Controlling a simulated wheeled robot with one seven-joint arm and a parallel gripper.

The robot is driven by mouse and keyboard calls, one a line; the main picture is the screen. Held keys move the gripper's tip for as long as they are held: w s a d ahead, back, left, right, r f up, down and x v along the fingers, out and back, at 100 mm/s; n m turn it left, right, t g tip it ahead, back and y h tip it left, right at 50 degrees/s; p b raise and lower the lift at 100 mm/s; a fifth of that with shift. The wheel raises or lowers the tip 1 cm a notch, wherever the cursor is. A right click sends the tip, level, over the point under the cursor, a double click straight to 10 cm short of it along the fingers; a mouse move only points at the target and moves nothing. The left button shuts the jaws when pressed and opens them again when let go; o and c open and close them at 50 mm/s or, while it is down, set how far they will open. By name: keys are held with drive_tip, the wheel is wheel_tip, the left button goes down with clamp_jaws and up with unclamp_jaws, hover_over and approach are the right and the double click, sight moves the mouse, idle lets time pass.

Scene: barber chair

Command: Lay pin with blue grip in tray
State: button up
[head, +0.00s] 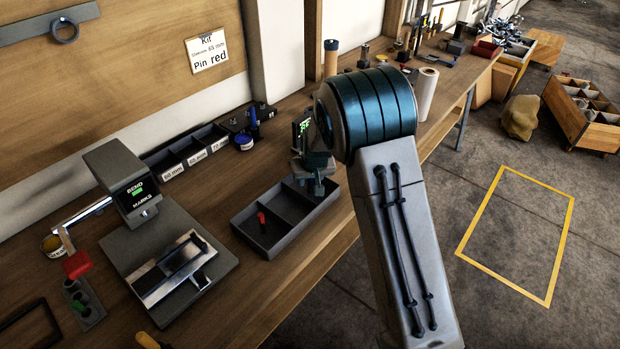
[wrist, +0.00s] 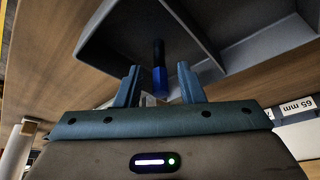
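The grey tray (head: 247,240) with dividers lies on the bench, and a red-gripped pin (head: 262,220) is in its left part. My gripper (head: 318,186) is low over the tray's right far part. In the wrist view the tray (wrist: 108,32) fills the top. A pin with a blue grip (wrist: 159,80) and a dark end shows between my two fingers (wrist: 159,88). Gaps show on both sides of it, so my gripper looks open. I cannot tell whether the pin touches the tray floor. In the head view my gripper and arm hide this pin.
A white roll (head: 426,96) stands right of my arm. Bare bench lies in front of the tray.

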drive_tip(key=v, duration=1.2)
drive_tip(key=s+d+r+m, duration=0.2)
drive_tip(key=s+d+r, duration=0.5)
drive_tip(key=s+d, duration=0.65)
drive_tip(key=s, duration=0.7)
drive_tip(key=s+d+m+g+h, duration=0.1)
drive_tip(key=s+d, duration=0.2)
drive_tip(key=s, duration=0.6)
drive_tip(key=shift+r+b, duration=0.2)
drive_tip(key=shift+b, duration=0.25)
